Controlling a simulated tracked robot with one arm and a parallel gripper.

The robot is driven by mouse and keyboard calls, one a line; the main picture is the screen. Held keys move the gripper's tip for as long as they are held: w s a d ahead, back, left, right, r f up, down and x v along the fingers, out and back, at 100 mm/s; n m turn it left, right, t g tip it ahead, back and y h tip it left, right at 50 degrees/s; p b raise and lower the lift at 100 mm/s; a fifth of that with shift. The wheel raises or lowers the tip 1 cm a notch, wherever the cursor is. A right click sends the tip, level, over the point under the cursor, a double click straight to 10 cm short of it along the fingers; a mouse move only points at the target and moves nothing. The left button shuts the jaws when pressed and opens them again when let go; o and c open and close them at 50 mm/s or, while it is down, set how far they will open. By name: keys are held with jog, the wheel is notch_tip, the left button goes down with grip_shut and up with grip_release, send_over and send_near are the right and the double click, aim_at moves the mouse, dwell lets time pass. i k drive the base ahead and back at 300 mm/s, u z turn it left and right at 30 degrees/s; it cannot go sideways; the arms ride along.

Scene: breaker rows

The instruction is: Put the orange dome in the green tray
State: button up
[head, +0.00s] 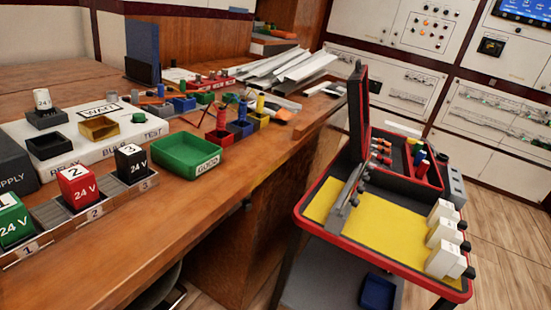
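The green tray (186,155) stands on the wooden bench, left of the middle, with a white label reading GOOD on its front. Its visible inside looks empty. I cannot pick out an orange dome for certain. Small orange items (283,34) show at the far back of the bench, too small to tell their shape. A green dome (139,117) sits on the white test panel (85,140) left of the tray. My gripper is not in view.
Numbered 24 V blocks, green, red (77,187) and black (132,164), stand in a grey rack at left. Small coloured bins (239,130) lie behind the tray. A red-rimmed cart (330,240) with a yellow mat, white blocks and an open case stands at right. The bench front is clear.

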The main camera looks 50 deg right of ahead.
aim_at(185, 158)
jog(key=u, duration=0.4)
jog(key=i, duration=0.1)
jog(key=z, duration=0.95)
jog(key=k, duration=0.65)
jog(key=z, duration=0.3)
jog(key=i, duration=1.65)
jog(key=u, duration=0.3)
